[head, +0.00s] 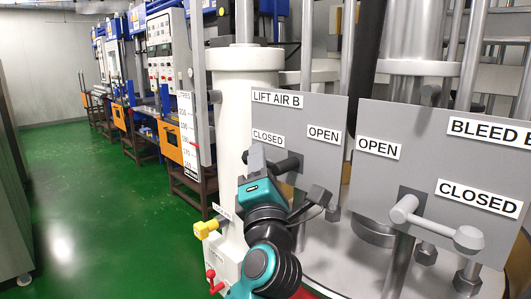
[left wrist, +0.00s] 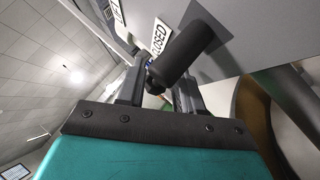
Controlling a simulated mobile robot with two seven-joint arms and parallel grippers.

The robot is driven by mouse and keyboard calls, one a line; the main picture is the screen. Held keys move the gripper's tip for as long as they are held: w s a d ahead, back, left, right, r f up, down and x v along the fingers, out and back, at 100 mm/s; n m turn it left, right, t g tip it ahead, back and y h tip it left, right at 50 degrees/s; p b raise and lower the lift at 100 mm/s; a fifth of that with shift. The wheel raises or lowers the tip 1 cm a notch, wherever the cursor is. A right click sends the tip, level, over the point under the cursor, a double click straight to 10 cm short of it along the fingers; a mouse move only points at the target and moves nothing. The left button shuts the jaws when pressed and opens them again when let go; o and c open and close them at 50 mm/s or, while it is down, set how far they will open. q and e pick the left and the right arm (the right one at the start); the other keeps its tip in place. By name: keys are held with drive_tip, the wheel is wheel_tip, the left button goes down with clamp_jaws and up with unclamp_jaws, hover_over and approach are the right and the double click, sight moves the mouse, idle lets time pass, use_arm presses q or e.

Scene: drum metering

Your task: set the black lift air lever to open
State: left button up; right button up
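The black lift air lever (head: 287,164) sticks out from the grey LIFT AIR B panel (head: 312,107), beside the CLOSED label (head: 268,139). The OPEN label (head: 324,134) is up and to its right. My left gripper (head: 257,157) is at the lever's outer end. In the left wrist view, the lever (left wrist: 190,48) slants between and across my two fingers (left wrist: 158,90), which stand apart. The lever covers part of the right finger. I cannot tell whether the fingers press on it. My right gripper is not in view.
The BLEED panel (head: 445,160) stands close on the right, with a grey lever (head: 436,223) sticking out. A white column (head: 233,110) stands behind the gripper. A yellow valve handle (head: 206,229) and a red one (head: 213,281) are low at left. Green floor (head: 90,200) is clear further left.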

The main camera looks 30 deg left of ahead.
use_arm(q)
drive_tip(key=shift+w+a+r, duration=0.2)
drive_tip(key=shift+w, duration=0.05)
drive_tip(key=shift+d, duration=0.1)
clamp_jaws()
idle(0.5)
